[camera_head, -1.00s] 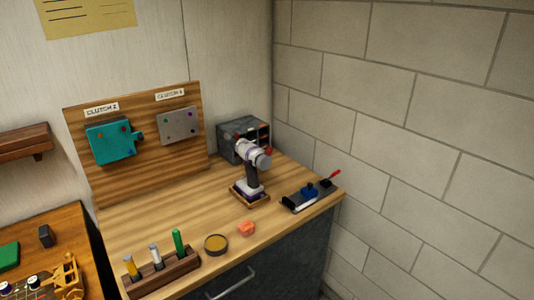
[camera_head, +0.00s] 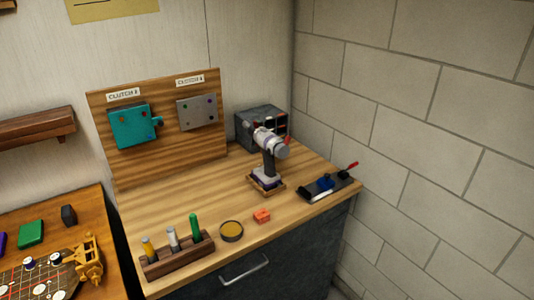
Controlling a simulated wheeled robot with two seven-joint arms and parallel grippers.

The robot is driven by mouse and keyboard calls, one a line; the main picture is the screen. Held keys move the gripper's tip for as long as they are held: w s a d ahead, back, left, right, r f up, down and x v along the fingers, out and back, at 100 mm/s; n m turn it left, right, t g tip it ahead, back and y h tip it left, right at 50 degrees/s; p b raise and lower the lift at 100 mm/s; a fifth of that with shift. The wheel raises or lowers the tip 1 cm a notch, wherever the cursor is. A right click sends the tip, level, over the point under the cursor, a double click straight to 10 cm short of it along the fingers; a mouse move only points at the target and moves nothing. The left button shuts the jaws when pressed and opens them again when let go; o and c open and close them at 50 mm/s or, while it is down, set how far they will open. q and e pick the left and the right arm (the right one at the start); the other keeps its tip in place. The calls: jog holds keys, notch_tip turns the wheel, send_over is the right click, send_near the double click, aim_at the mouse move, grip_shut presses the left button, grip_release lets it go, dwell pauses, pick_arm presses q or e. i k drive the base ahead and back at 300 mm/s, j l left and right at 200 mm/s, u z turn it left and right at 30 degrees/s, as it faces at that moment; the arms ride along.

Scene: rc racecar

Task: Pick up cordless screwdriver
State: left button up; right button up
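The cordless screwdriver (camera_head: 268,162) stands upright on a small wooden stand (camera_head: 252,188) on the workbench. Its body is white and grey with a dark handle, and its head points to the right and toward me. Nothing touches it apart from the stand. Neither of my grippers is in view.
The workbench (camera_head: 190,205) carries a tool rack (camera_head: 178,256), a round tin (camera_head: 231,231), a small red block (camera_head: 262,216), a black tray (camera_head: 328,184) and a dark box (camera_head: 258,128). A clutch board (camera_head: 160,150) stands behind. A block wall (camera_head: 420,130) closes the right side. A second table (camera_head: 70,215) is at left.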

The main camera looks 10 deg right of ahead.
aim_at(265, 176)
jog(key=i+l+u, duration=0.65)
jog(key=i+l, duration=0.1)
jog(key=i, duration=0.05)
